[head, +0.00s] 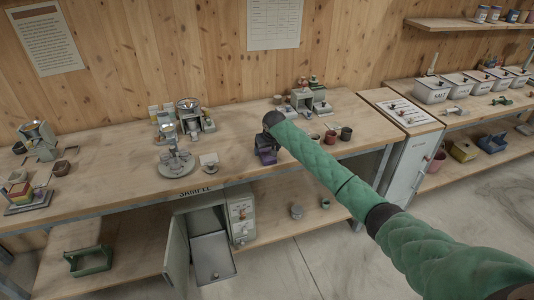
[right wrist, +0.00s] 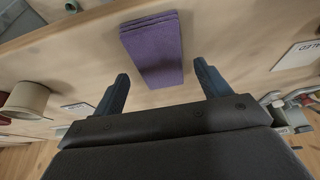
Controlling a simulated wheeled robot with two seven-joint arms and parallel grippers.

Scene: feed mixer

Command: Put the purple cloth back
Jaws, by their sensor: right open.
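The purple cloth (right wrist: 152,45) is a folded, flat rectangle on the wooden worktop. In the right wrist view it shows at top centre, with its lower end between my fingertips. My right gripper (right wrist: 161,72) is open, one dark finger on each side of the cloth, apart from it in the picture. In the head view the gripper (head: 268,141) is over the front part of the bench, and the cloth (head: 267,157) shows just below it, partly covered. Whether the fingers reach down to the cloth's height I cannot tell. My left gripper is not in view.
Small cups (head: 346,133) stand to the right of the gripper. A grey machine (head: 308,98) is behind it. The worktop's front edge is close.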

